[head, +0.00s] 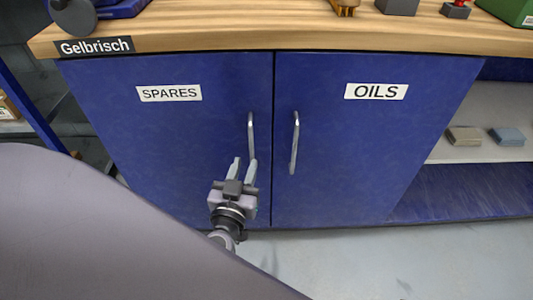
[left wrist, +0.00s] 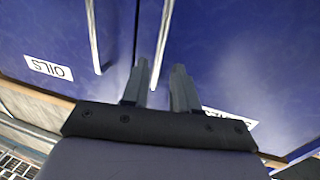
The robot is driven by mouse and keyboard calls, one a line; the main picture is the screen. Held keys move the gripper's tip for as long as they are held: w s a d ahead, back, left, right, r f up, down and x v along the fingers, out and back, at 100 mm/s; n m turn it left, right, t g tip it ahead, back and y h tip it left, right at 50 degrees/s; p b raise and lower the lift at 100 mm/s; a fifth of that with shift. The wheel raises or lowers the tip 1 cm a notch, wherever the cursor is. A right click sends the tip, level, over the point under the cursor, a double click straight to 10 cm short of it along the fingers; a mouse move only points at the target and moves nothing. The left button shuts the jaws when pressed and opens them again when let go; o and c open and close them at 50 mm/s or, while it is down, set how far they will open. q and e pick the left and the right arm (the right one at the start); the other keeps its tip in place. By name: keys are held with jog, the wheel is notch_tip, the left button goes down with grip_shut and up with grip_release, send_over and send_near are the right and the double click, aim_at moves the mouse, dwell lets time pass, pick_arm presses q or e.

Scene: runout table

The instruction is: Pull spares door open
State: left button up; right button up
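The blue spares door (head: 180,125) is shut, with a white SPARES label (head: 169,93) and an upright silver bar handle (head: 251,132) near its right edge. My left gripper (head: 245,164) is open at the lower end of this handle. In the left wrist view, the handle (left wrist: 165,35) runs down into the gap between the open fingers (left wrist: 159,80). I cannot tell how deep it sits between them, and no grip on it shows. My right gripper is not in view.
The blue oils door (head: 345,150), with its own silver handle (head: 294,143), is shut just right of the spares door. A wooden worktop (head: 240,32) overhangs both doors. An open shelf (head: 485,150) lies at the right. Grey floor (head: 370,260) is clear in front.

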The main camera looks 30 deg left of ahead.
aim_at(251, 150)
pick_arm(q)
jog(key=shift+b+x, duration=0.9)
jog(key=shift+x, duration=2.75)
jog(key=shift+f, duration=0.2)
grip_shut()
